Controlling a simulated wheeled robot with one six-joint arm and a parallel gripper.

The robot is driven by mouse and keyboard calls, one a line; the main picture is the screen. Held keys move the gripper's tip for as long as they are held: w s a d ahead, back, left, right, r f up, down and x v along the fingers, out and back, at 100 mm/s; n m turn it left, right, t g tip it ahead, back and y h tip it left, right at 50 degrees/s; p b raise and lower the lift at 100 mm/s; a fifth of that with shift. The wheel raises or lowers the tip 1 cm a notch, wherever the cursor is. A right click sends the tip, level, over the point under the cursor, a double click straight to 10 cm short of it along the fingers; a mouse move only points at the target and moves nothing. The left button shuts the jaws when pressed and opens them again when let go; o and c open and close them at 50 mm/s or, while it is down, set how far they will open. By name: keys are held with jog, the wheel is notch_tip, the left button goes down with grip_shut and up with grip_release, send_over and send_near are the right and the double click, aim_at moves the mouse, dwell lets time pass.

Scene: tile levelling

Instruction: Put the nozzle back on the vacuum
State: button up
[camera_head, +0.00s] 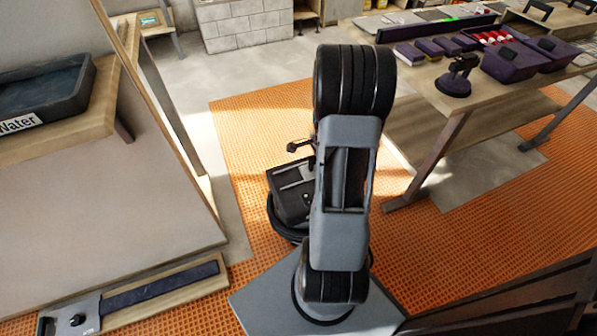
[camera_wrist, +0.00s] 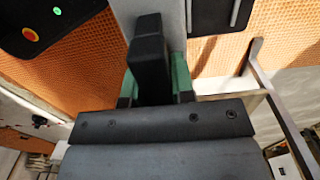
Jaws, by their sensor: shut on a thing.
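My gripper (camera_wrist: 153,92) shows in the wrist view, its green-edged fingers closed on a black block-like piece (camera_wrist: 148,50). This piece stands up between the fingers, above the dark bolted bar at the bottom of the picture. I take it to be the nozzle, but its full shape is cut off. In the head view my arm hides the gripper and the held piece. I cannot pick out the vacuum with certainty. A dark boxy unit (camera_head: 289,195) with a round base shows left of my arm, partly hidden, and I cannot tell what it is.
A workbench (camera_head: 452,125) at right carries purple bins (camera_head: 510,62) and a black suction-cup tool (camera_head: 455,82). At left a water tray (camera_head: 45,92) stands on a wooden bench. A wooden tray with a long dark bar (camera_head: 160,288) lies low left. The orange matting (camera_head: 245,130) has free room.

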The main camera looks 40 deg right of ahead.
jog(key=w+f+b, duration=0.1)
jog(key=w+f, duration=0.1)
jog(key=w+a+f+b, duration=0.1)
jog(key=w+f, duration=0.1)
jog(key=w, duration=0.1)
jog(key=w+a+f+b, duration=0.1)
jog(key=w+f, duration=0.1)
jog(key=w, duration=0.1)
jog(key=shift+w+a+f, duration=0.1)
jog(key=shift+w+f, duration=0.15)
jog(key=shift+f, duration=0.15)
jog(key=shift+w+a+f+b, duration=0.1)
jog(key=shift+w+f+b, duration=0.4)
jog(key=shift+f, duration=0.1)
jog(key=shift+w+f+b, duration=0.15)
jog(key=shift+f+b, duration=0.4)
jog(key=shift+f, duration=1.05)
jog(key=shift+f, duration=0.2)
jog(key=o, duration=0.9)
